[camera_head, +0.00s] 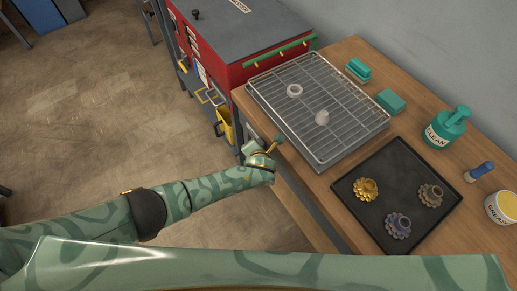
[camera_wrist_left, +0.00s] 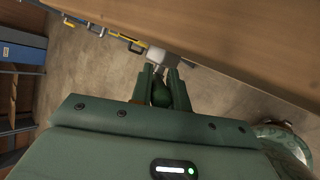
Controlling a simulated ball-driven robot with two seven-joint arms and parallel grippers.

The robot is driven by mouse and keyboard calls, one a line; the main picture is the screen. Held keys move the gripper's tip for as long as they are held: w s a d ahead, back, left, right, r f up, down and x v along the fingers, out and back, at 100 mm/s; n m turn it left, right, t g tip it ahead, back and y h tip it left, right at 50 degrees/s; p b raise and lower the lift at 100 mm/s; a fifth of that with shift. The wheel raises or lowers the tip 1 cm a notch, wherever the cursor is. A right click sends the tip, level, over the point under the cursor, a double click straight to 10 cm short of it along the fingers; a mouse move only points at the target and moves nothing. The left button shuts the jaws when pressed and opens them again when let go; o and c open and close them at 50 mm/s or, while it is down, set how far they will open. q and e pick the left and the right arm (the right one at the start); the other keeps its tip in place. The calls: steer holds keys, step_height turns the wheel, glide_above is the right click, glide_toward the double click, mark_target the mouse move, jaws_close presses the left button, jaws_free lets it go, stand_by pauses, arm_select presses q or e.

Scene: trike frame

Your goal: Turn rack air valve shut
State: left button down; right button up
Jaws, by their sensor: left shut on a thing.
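My left gripper (camera_head: 268,153) is at the left edge of the wooden bench, low beside its side. A pale grey block (camera_wrist_left: 157,58) sits just beyond the fingertips, close under the wooden edge. The fingers hide part of the handle, and its exact angle is hard to tell. My right gripper is not in view.
A wire rack tray (camera_head: 345,92) holding two pale ring-like parts lies on the bench (camera_head: 352,47). A black tray (camera_head: 400,160) holds three toothed parts. A green spray bottle (camera_head: 445,128) stands to the right. A red cabinet (camera_head: 215,55) stands behind; floor at left is clear.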

arm_select(q)
steer(key=shift+a+f, duration=0.1)
steer(key=c, duration=1.3)
jaws_free()
steer(key=shift+c, duration=0.2)
steer(key=shift+s+r+p, duration=0.2)
steer(key=shift+r+p, duration=0.1)
steer(key=p+v, duration=0.7)
steer(key=v, duration=0.8)
steer(key=shift+s+r, duration=0.2)
steer(key=shift+s, duration=0.05)
steer(key=shift+c, duration=0.3)
